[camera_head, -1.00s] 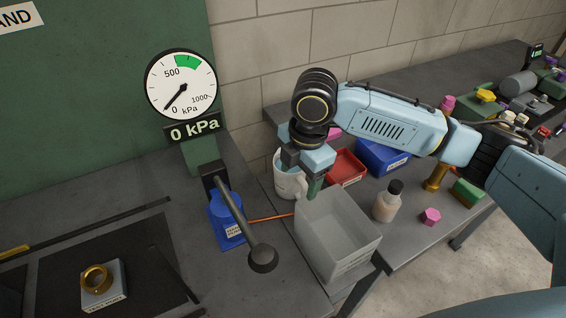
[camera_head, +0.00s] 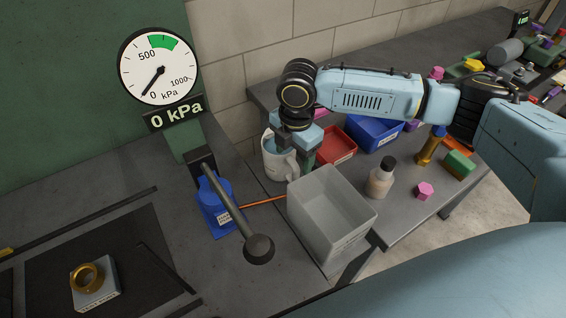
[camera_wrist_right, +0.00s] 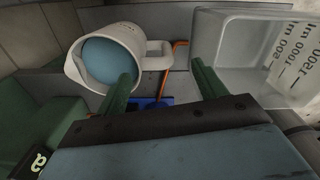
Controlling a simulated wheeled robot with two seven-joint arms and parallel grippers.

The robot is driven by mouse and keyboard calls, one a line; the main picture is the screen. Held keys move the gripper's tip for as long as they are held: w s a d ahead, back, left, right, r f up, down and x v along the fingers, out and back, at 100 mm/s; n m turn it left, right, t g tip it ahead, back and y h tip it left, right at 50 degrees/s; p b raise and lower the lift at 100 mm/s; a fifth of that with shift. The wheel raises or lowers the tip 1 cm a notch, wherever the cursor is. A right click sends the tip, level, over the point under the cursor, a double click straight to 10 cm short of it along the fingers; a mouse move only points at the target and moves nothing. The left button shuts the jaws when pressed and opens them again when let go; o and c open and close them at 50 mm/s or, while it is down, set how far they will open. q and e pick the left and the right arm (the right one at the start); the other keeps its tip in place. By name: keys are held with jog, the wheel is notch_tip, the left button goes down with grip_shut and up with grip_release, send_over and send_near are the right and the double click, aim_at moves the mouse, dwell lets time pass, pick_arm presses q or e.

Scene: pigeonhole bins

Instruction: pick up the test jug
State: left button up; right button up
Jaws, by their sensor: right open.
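The white jug (camera_head: 273,162) stands upright on the bench at the wall end, left of the grey box. Its round mouth shows blue inside, and its handle faces right; the jug also shows in the right wrist view (camera_wrist_right: 118,72). My right gripper (camera_head: 303,150) is above and beside the jug on the handle side. In the right wrist view its green fingers (camera_wrist_right: 165,78) are apart, with the handle (camera_wrist_right: 157,60) beyond and between them. I see no grip on the jug. My left gripper is not in view.
A grey box (camera_head: 333,225) with millilitre marks stands close right of the fingers. Red (camera_head: 337,147) and blue (camera_head: 377,132) bins and a bottle (camera_head: 381,178) lie to the right.

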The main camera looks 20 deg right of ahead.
aim_at(292, 163)
jog(key=f, duration=0.4)
jog(key=shift+w, duration=0.2)
jog(key=c, duration=1.2)
